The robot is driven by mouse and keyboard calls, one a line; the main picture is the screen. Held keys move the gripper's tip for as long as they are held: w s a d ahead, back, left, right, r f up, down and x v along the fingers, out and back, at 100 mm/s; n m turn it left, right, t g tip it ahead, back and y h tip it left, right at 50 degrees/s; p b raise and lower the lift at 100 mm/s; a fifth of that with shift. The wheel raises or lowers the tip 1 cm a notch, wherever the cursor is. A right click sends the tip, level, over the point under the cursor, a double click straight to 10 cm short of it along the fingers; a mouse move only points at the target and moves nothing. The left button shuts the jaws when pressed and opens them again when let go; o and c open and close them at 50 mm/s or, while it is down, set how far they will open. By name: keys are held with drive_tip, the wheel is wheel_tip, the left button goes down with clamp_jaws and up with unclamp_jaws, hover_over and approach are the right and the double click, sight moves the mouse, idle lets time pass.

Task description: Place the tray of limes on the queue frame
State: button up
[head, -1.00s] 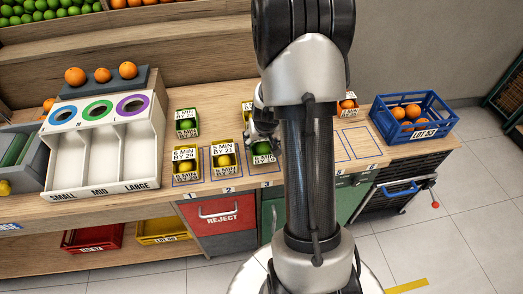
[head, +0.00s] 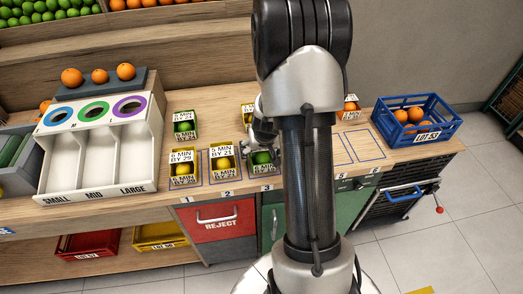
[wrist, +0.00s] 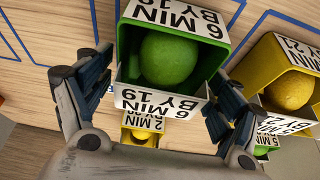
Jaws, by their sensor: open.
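A green tray (head: 262,168) with a green lime in it stands on the bench at the blue outline marked 3, partly behind my arm in the head view. In the wrist view, the green tray (wrist: 128,82) carries labels reading 6 MIN BY 19, and the lime (wrist: 168,60) shows inside. My gripper (wrist: 165,78) is open, with one finger on each side of this tray; contact cannot be told. In the head view my gripper (head: 263,136) is at the tray's back side. Blue queue outlines (head: 362,147) are marked on the bench; those at the right are empty.
Yellow trays with lemons (head: 183,168) (head: 223,165) stand left of the green tray. Another green tray (head: 183,125) and a yellow tray (head: 248,112) stand behind. A blue crate of oranges (head: 431,127) is at the right; a white sorter (head: 103,150) is at the left.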

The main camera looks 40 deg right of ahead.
drive_tip(key=shift+r, duration=0.1)
drive_tip(key=shift+r+p, duration=0.25)
drive_tip(key=shift+p, duration=0.1)
drive_tip(key=p+v, duration=0.6)
drive_tip(key=v, duration=0.5)
drive_tip(key=shift+s+r, duration=0.1)
drive_tip(key=shift+r, duration=0.15)
drive_tip(key=s+a+r+n+y, duration=0.1)
drive_tip(key=s+a+r+n, duration=0.15)
drive_tip(key=a+r, duration=1.1)
drive_tip(key=s+a+r+n+y, duration=0.1)
drive_tip(key=s+a+r+n, duration=0.3)
drive_tip(key=s+a+r, duration=0.3)
drive_tip(key=s+a, duration=0.4)
drive_tip(key=s, duration=0.3)
drive_tip(key=shift+t, duration=0.4)
